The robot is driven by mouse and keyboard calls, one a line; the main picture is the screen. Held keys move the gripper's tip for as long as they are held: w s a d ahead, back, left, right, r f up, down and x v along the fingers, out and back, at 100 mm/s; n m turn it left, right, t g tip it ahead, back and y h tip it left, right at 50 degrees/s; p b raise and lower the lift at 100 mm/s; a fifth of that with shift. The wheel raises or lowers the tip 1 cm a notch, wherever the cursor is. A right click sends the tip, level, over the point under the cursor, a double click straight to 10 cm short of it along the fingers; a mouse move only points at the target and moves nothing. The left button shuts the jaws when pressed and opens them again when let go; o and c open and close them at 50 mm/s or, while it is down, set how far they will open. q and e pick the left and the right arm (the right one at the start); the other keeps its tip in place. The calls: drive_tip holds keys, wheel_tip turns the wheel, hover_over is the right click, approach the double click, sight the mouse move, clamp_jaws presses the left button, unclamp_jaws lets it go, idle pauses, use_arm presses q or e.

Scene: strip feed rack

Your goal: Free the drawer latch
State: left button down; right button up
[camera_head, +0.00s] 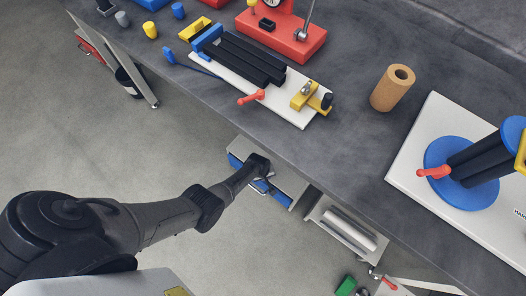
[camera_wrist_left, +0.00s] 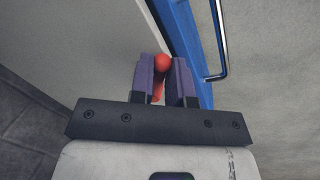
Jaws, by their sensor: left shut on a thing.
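The drawer has a blue front (camera_head: 236,160) and sits in a light grey housing under the front edge of the workbench. My left gripper (camera_head: 264,177) reaches this drawer front in the head view and covers part of it. In the left wrist view the two fingers of the left gripper (camera_wrist_left: 161,82) are shut on a red latch lever (camera_wrist_left: 162,62) beside the blue drawer front (camera_wrist_left: 182,35). A metal bar handle (camera_wrist_left: 223,45) runs along the drawer front, apart from the fingers. The drawer looks shut. My right gripper is not in view.
The dark workbench (camera_head: 340,150) overhangs the drawer. On it stand a white fixture board (camera_head: 215,68) with black strips, a brown cylinder (camera_head: 392,88) and a blue round stand (camera_head: 462,195). A roll holder (camera_head: 345,232) hangs to the right of the drawer.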

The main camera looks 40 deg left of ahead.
use_arm(q)
drive_tip(key=shift+w+d+n, duration=0.2)
drive_tip(key=shift+w+n, duration=0.05)
drive_tip(key=shift+n, duration=0.55)
drive_tip(key=shift+w, duration=0.1)
drive_tip(key=c, duration=1.1)
unclamp_jaws()
wheel_tip(320, 180, up, 14)
drive_tip(key=s+a+p, duration=0.1)
drive_tip(key=s+p, duration=0.1)
drive_tip(key=p, duration=0.9)
drive_tip(key=shift+s+f, duration=0.25)
